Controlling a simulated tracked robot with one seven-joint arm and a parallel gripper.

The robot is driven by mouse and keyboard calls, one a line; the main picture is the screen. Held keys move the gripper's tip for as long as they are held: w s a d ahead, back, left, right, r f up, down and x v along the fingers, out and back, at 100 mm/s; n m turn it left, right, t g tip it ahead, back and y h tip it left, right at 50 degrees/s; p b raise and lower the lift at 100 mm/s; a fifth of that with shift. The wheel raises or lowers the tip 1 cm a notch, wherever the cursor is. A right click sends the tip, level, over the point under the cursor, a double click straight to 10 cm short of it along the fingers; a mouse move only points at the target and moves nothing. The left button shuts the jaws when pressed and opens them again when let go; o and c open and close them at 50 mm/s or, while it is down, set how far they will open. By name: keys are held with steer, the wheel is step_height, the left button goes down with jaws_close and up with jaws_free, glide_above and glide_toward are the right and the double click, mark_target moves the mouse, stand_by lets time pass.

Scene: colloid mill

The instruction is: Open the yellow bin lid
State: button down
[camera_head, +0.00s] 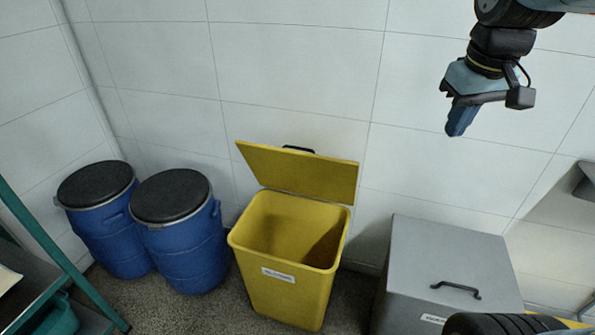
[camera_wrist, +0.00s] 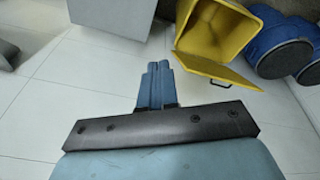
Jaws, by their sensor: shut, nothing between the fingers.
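The yellow bin (camera_head: 287,260) stands on the floor against the wall, with a white label on its front. Its yellow lid (camera_head: 300,172) is raised and tilted back toward the wall, so the inside shows empty. A black handle (camera_head: 298,149) shows at the lid's upper edge. My gripper (camera_head: 458,130) is up at the right, apart from the bin and lid, with its fingers together and nothing held. In the wrist view the gripper (camera_wrist: 157,68) is shut in the middle, and the open bin (camera_wrist: 215,38) and lid (camera_wrist: 218,72) are beyond it to the right.
Two blue drums (camera_head: 180,230) with dark tops stand left of the yellow bin. A grey bin (camera_head: 440,265) with a closed lid and black handle stands to its right. A green-framed shelf (camera_head: 50,240) is at the left edge. The wall above the bins is clear.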

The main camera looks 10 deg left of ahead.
steer(key=shift+s+d+f+n+h, duration=0.8)
steer(key=shift+d+f, duration=1.05)
steer(key=shift+f, duration=0.6)
steer(key=w+a+f+n+g+h, duration=0.3)
steer(key=w+f+n+h, duration=0.2)
steer(key=w+f+n, duration=0.35)
steer(key=m+t+y, duration=0.3)
steer(key=m+t, duration=2)
steer(key=m, duration=1.1)
glide_toward(300, 161)
steer(key=x, duration=0.6)
steer(key=shift+w, duration=0.45)
